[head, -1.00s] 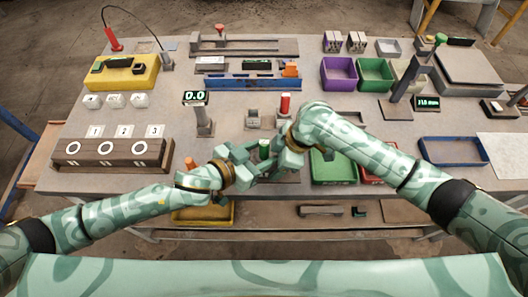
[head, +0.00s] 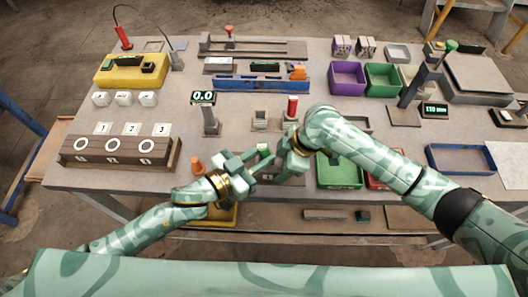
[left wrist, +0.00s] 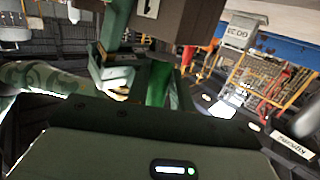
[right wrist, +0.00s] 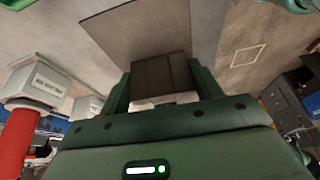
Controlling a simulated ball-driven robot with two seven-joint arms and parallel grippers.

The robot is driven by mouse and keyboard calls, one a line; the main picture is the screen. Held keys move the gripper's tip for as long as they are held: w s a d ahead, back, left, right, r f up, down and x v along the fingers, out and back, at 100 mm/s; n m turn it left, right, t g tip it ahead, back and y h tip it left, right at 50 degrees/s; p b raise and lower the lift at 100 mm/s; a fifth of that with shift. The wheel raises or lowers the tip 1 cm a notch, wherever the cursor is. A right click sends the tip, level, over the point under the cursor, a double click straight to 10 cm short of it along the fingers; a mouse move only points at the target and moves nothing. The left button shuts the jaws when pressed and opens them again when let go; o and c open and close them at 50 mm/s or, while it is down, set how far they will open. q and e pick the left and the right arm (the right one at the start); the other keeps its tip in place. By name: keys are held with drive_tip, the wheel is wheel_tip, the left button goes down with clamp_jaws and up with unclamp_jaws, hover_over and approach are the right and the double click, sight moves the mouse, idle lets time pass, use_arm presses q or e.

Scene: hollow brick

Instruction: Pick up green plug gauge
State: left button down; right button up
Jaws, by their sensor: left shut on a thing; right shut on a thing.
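The green plug gauge (head: 263,148) shows as a small green top between my two grippers in the head view. In the left wrist view a green cylinder (left wrist: 158,82) stands close beneath a brown block (left wrist: 180,28). My left gripper (head: 250,168) is shut on the green gauge; its fingers partly hide the hold. My right gripper (head: 295,153) is shut on the brown block, which sits between its two fingers in the right wrist view (right wrist: 162,75). Both grippers are close together above the table's front edge.
A grey block (head: 260,119) and a red cylinder (head: 292,106) stand just behind. A display post (head: 209,122) is behind left, an orange cone (head: 196,165) near the front edge. A green bin (head: 338,177) lies right of my right gripper. Bare tabletop lies at centre left.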

use_arm(q)
drive_tip(key=shift+s+a+f, duration=0.1)
drive_tip(key=shift+s, duration=0.1)
use_arm(e)
drive_tip(key=shift+d, duration=0.1)
use_arm(q)
wheel_tip(320, 180, up, 6)
drive_tip(key=s+a, duration=0.2)
drive_tip(key=a, duration=0.1)
use_arm(e)
drive_tip(key=shift+d+f, duration=0.1)
use_arm(q)
drive_tip(key=s+a+r+g+y, duration=0.1)
drive_tip(key=s+a+g+y, duration=0.1)
drive_tip(key=s+a, duration=1.1)
drive_tip(key=shift+s+a+r, duration=0.25)
drive_tip(key=shift+a+r, duration=0.1)
drive_tip(key=shift+a, duration=0.35)
use_arm(e)
drive_tip(key=o, duration=1.3)
drive_tip(key=shift+c, duration=0.2)
